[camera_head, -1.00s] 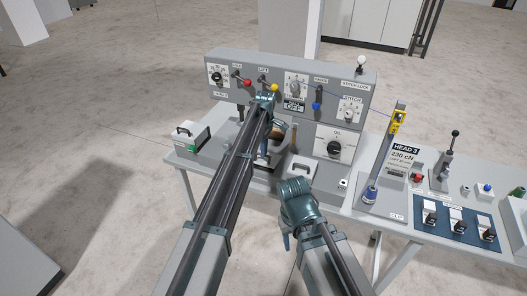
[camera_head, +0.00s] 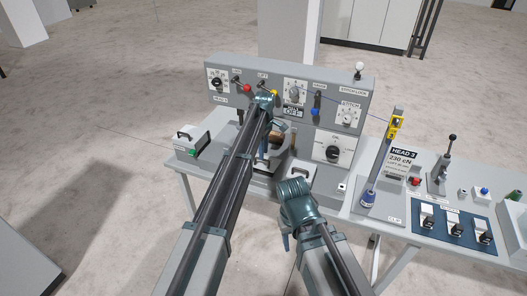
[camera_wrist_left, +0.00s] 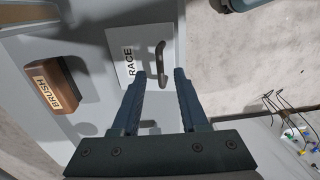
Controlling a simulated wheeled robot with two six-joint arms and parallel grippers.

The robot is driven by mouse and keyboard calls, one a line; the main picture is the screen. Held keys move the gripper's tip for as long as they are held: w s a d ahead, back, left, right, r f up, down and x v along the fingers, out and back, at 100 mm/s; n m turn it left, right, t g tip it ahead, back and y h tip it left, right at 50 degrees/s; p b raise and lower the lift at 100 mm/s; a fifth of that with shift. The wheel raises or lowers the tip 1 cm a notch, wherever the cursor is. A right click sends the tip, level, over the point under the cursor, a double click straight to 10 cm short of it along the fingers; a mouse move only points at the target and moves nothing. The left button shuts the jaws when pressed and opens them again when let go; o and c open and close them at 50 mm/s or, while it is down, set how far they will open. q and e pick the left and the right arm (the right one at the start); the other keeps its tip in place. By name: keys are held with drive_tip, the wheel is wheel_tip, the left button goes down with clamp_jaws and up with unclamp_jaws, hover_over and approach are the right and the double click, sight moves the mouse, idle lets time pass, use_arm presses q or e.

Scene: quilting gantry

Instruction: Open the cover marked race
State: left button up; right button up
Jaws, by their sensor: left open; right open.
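The cover marked RACE is a white plate (camera_wrist_left: 132,71) with a dark, arched handle (camera_wrist_left: 159,62), seen in the left wrist view. In the head view it appears as a pale plate (camera_head: 299,179) with a dark handle on the bench, beside my left arm. My left gripper (camera_wrist_left: 160,75) is open and empty, its fingertips close to the handle; I cannot tell whether they straddle it. In the head view its fingers are mostly hidden by my arm. My right gripper (camera_head: 285,241) is open and low in front of the bench's near edge.
A wooden block marked BRUSH (camera_wrist_left: 52,86) lies beside the cover. A grey control panel (camera_head: 228,97) with knobs and levers stands behind.

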wheel_tip(320, 180, up, 12)
drive_tip(key=p, duration=1)
drive_tip(key=shift+f+p, duration=0.2)
drive_tip(key=shift+p, duration=0.15)
